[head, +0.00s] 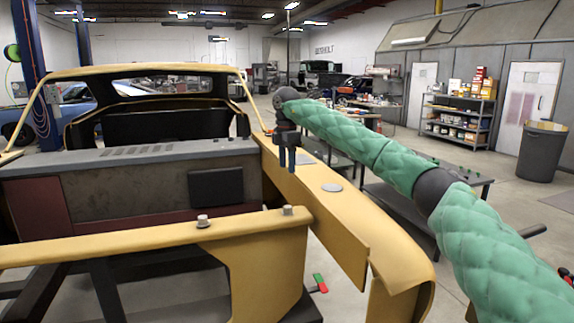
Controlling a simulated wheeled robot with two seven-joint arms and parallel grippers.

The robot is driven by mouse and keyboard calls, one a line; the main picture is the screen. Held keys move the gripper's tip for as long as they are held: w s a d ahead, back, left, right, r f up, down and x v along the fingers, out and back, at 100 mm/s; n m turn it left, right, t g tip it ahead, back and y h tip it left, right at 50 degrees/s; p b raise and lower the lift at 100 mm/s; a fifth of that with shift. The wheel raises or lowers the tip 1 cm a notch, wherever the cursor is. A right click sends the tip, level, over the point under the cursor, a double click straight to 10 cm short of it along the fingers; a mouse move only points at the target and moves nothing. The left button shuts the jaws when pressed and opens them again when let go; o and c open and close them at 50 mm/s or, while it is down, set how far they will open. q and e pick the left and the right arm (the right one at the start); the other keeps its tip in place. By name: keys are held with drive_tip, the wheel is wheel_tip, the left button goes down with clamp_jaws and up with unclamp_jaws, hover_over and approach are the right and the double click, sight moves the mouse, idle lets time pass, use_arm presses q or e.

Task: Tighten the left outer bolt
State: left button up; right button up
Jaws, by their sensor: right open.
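Two bolts stand on the yellow front crossbar (150,245) of the car body. One bolt (202,221) is nearer the middle and sits on a pale washer or base. The other bolt (287,210) is near the crossbar's right end. Both stand upright. My right gripper (286,168) hangs with its dark blue fingers pointing down, open and empty. In the picture it is above and beyond the right-hand bolt, over the yellow fender, and apart from both bolts. My left gripper is not in view.
The yellow fender (338,212) runs along the right of the engine bay. A red and green object (320,283) shows low beside the crossbar's support. Dark work tables (407,207) stand right of the car, partly behind my right arm. Shelving (458,122) and a bin (541,152) are farther back.

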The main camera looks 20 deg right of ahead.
wheel_tip(320, 180, up, 3)
drive_tip(key=shift+r+p, duration=0.1)
drive_tip(key=shift+p, duration=0.65)
